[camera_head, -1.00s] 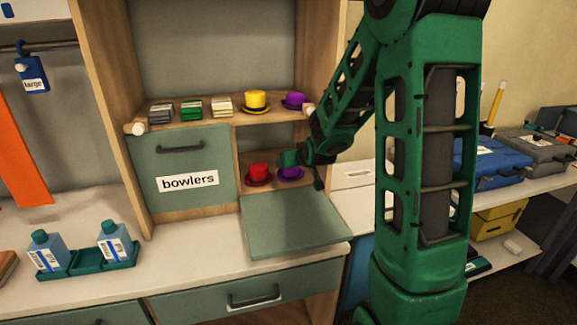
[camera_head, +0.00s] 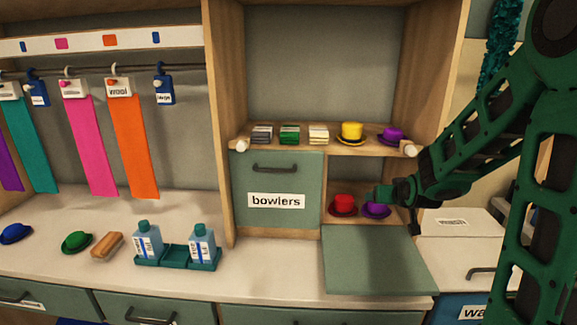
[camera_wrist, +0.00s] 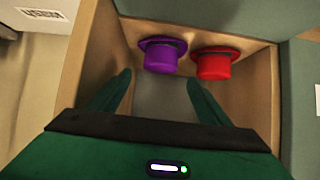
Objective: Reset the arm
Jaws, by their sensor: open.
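My gripper (camera_wrist: 158,92) is open and empty in the wrist view, its two green fingers spread inside the open cubby. A purple hat (camera_wrist: 161,54) and a red hat (camera_wrist: 214,64) stand side by side just beyond the fingertips, not between them. In the head view my gripper (camera_head: 378,194) is at the mouth of the cubby, in front of the purple hat (camera_head: 376,210) and partly over it. The red hat (camera_head: 343,205) is to its left. My arm comes in from the right.
The cubby's flap (camera_head: 375,262) hangs open over the counter below my gripper. A shut "bowlers" door (camera_head: 277,212) is to the left. The shelf above holds a yellow hat (camera_head: 352,133), another purple hat (camera_head: 393,136) and small stacks. A teal tray (camera_head: 175,258) with bottles stands on the counter.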

